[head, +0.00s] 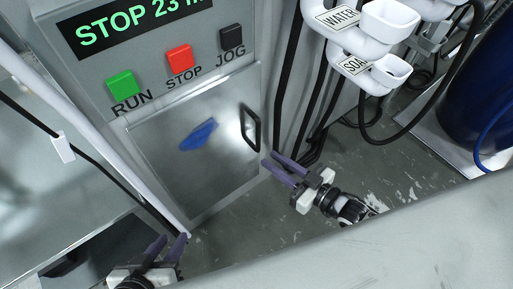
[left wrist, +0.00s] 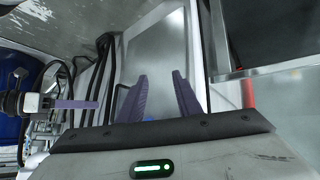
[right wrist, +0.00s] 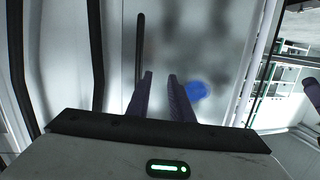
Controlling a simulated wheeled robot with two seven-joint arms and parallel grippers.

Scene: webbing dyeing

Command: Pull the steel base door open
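The steel base door (head: 165,165) is a shiny panel below the buttons and looks closed. Its black bar handle (head: 251,129) is at the door's right side. A blue patch (head: 198,134) marks the door's middle. My right gripper (head: 268,159) is below and right of the handle, apart from it, open with a narrow gap and empty. In the right wrist view the handle (right wrist: 140,48) is just beyond and left of the fingertips. My left gripper (head: 172,238) is open and empty, low near the cabinet's bottom left. The left wrist view shows the door (left wrist: 155,65) beyond its fingers.
Above the door are the green RUN (head: 123,85), red STOP (head: 179,58) and black JOG (head: 231,38) buttons. Black hoses (head: 318,125) hang right of the cabinet, beneath white dispensers (head: 385,75). A blue drum (head: 475,80) stands far right. Floor before the door is clear.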

